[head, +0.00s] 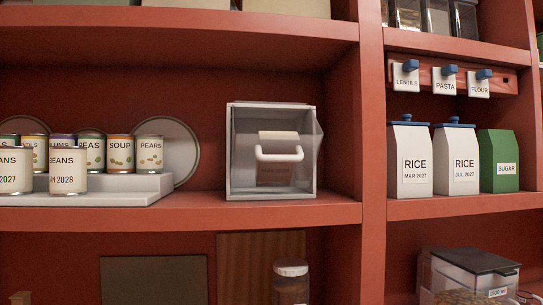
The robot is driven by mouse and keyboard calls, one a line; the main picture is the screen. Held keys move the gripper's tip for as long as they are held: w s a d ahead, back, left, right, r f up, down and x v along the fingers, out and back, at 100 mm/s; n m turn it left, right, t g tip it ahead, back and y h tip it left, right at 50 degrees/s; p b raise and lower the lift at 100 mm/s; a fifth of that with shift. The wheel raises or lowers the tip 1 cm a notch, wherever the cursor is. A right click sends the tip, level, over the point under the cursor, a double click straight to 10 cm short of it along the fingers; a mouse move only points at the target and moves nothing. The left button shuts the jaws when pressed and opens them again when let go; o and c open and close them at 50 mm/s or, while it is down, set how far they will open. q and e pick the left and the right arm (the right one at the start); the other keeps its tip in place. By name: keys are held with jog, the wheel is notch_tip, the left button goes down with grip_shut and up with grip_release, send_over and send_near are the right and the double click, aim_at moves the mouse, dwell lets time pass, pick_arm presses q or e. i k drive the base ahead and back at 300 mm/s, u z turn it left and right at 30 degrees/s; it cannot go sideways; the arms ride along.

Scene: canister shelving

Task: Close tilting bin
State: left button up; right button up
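The tilting bin (238,165) is a clear, grey-framed box on the middle shelf, near the shelf's right upright. Its front carries a white bar handle (279,157) and a brownish label or content patch behind it. A clear pointed edge sticks out on the right side of the box, which looks like a bin front tilted partly outward; how far is hard to tell. Neither of my grippers is in view, and nothing touches the bin.
Several cans (68,172) stand on a white stepped riser (125,194) left of the bin, before a round plate (180,150). The red upright (373,150) is right of it; rice boxes (411,160) stand beyond. Shelf between riser and bin is clear.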

aim_at(300, 156)
jog(key=z, duration=2.45)
jog(key=k, duration=0.55)
jog(key=u, duration=1.15)
